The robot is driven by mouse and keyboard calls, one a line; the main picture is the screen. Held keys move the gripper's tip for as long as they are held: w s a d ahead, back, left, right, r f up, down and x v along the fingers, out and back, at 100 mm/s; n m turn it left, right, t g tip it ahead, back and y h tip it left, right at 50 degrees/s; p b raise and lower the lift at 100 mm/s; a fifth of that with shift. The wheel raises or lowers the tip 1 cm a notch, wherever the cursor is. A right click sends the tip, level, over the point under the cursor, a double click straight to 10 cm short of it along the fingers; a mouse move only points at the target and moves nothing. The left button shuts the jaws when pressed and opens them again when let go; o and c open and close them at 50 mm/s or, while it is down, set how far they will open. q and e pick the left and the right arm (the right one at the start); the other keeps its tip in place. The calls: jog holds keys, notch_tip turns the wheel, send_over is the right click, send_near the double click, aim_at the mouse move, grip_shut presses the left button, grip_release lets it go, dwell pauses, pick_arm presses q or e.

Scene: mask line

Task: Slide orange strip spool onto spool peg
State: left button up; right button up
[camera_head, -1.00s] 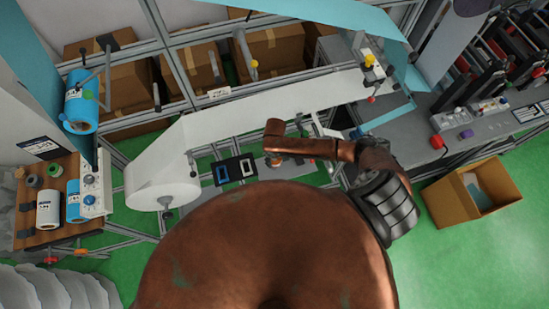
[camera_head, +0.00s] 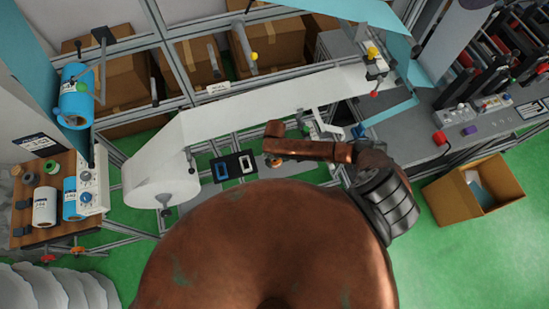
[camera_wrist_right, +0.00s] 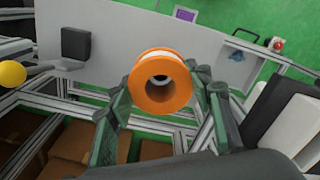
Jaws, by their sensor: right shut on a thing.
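My right gripper (camera_wrist_right: 160,88) shows in the right wrist view with its two dark green-grey fingers on either side of the orange strip spool (camera_wrist_right: 168,99). It is shut on the spool, which has orange flanges, a white band and a dark central hole facing the camera. The spool is held clear above a grey panel. In the head view my copper arm covers most of the right hand, and I cannot make out the fingers clearly. I cannot tell for certain which rod is the spool peg. My left gripper is not in view.
A yellow ball knob (camera_wrist_right: 12,73) on a rod and a black block (camera_wrist_right: 76,43) stand left of the spool. In the head view a large white roll (camera_head: 160,182) feeds a white web (camera_head: 240,122). A cardboard box (camera_head: 500,195) stands on the green floor at right.

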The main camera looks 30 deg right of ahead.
aim_at(275, 163)
jog(key=shift+f, duration=0.25)
jog(key=shift+f+b, duration=1.05)
jog(key=shift+f, duration=0.9)
jog(key=shift+f, duration=0.3)
jog(key=o, duration=1.3)
jog(key=shift+c, duration=0.2)
jog(key=shift+r, duration=0.1)
